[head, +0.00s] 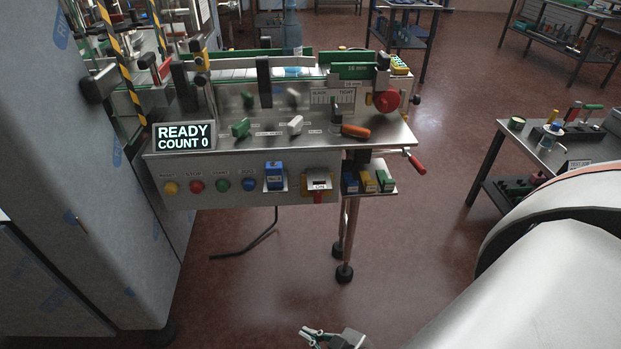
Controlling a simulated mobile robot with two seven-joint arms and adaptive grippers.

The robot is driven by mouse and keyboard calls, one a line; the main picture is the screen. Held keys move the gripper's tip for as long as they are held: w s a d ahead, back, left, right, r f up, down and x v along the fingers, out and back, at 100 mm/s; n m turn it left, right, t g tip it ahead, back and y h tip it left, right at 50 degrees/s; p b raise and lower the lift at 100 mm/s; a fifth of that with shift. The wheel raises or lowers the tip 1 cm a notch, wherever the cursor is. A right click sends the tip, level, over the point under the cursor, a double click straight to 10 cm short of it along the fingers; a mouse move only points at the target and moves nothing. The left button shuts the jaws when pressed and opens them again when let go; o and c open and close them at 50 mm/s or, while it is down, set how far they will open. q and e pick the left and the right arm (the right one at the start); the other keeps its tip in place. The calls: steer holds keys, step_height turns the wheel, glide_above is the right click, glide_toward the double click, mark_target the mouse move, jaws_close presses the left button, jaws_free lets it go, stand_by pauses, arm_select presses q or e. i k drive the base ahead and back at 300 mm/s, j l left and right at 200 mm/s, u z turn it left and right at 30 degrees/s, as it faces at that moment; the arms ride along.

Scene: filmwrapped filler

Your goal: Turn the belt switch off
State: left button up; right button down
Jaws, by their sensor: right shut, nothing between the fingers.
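The machine's front panel (215,202) carries a row of yellow, red, green and blue round buttons. Right of them are a blue switch block (274,176) and a pale plate with a red switch (319,196) at its lower end. On the sloped top are a green knob (240,128), a pale grey knob (295,124) and an orange handle (355,131). The labels are too small to tell which is the belt switch. My right gripper (318,335) is shut and empty at the bottom edge, well below and apart from the panel. My left gripper is out of view.
A display (184,136) reads READY, COUNT 0. Small coloured blocks sit on a side shelf (386,190) below a red-tipped lever (415,163). A grey cabinet (95,190) stands left, a tool table (535,150) right.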

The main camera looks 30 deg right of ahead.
mark_target(317, 195)
steer(key=z, duration=1.1)
